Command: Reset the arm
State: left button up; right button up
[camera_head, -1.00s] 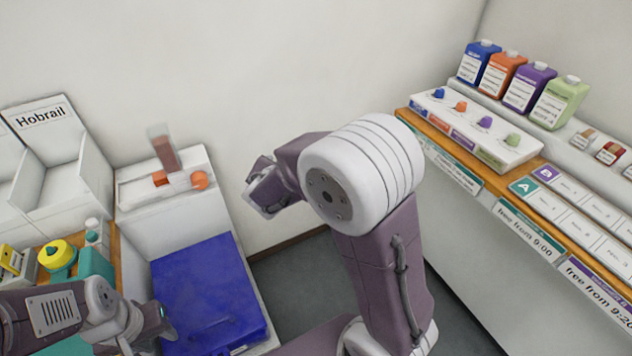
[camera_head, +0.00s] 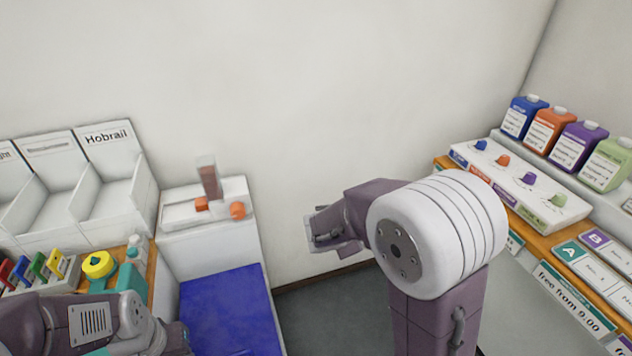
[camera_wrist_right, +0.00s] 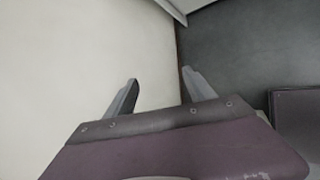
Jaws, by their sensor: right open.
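My right arm rises in the middle right of the head view, bent, with its gripper (camera_head: 322,240) in front of the wall above the floor gap. In the right wrist view the right gripper (camera_wrist_right: 162,90) has its two fingers apart with nothing between them, against the wall and the dark floor. My left arm lies low at the left of the head view, in front of the wooden counter. Its wrist is near the blue surface (camera_head: 225,310), and its fingers are not clearly visible.
White bins labelled Hobrail (camera_head: 108,175) stand at the left. A white unit (camera_head: 215,235) with orange knobs stands beside them. A yellow and teal item (camera_head: 99,266) sits on the counter. At the right, a shelf holds coloured bottles (camera_head: 553,131) and a knob panel (camera_head: 520,185). Dark floor (camera_head: 320,310) lies between.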

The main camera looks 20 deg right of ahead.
jog(key=shift+d, duration=0.1)
jog(key=s+f+m+g+y, duration=0.1)
jog(key=s+f+m+g, duration=0.2)
jog(key=s+m, duration=0.45)
jog(key=s+a+f+m+g+y, duration=0.2)
jog(key=s+a+f+m+y, duration=0.2)
jog(key=s+a+m, duration=0.3)
jog(key=a+m+y, duration=0.1)
jog(key=m, duration=0.2)
jog(key=shift+s+a, duration=0.15)
jog(key=shift+a, duration=0.1)
